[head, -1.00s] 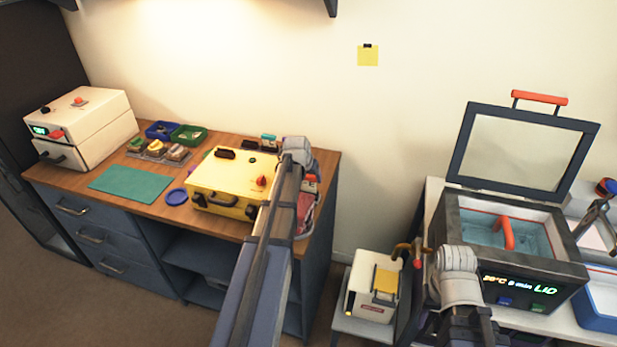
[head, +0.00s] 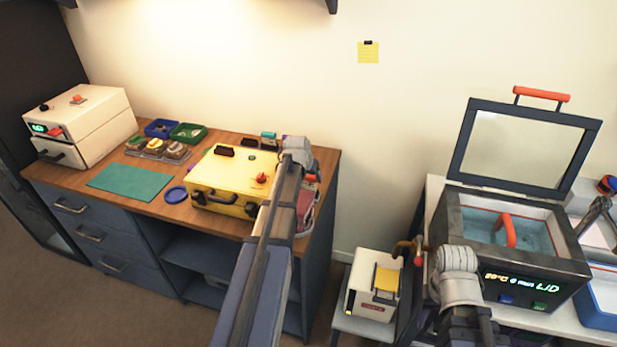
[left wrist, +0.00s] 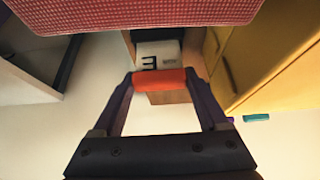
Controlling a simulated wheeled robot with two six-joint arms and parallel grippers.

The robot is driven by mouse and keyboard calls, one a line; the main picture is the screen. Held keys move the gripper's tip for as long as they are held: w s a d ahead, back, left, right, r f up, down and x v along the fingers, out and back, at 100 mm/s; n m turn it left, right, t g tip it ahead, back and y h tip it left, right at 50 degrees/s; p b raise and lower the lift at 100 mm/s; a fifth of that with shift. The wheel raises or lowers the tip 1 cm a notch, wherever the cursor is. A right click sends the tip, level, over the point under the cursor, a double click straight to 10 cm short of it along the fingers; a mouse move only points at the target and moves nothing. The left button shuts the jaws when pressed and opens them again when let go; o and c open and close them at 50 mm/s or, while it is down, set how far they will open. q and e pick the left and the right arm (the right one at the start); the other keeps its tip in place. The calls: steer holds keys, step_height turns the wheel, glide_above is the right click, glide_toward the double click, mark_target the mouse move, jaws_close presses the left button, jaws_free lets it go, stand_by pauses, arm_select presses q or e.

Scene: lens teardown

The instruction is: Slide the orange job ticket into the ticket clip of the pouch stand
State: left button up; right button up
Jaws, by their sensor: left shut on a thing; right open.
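My left gripper (left wrist: 168,85) is shut on the orange job ticket (left wrist: 158,80), which spans its two fingertips in the left wrist view.
A yellow case (head: 232,178) stands close left of my left arm; its side (left wrist: 265,55) is at the right in the wrist view. A teal item (left wrist: 256,117) lies near it. The white box (head: 372,295) and an open-lidded bath (head: 535,275) are near my right arm.

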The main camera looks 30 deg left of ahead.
arm_select(q)
steer(key=shift+f+b, duration=0.65)
steer(key=shift+f, duration=0.05)
steer(key=o, duration=1.2)
steer(key=shift+r, duration=0.15)
step_height(320, 180, up, 9)
steer(key=p, duration=0.9)
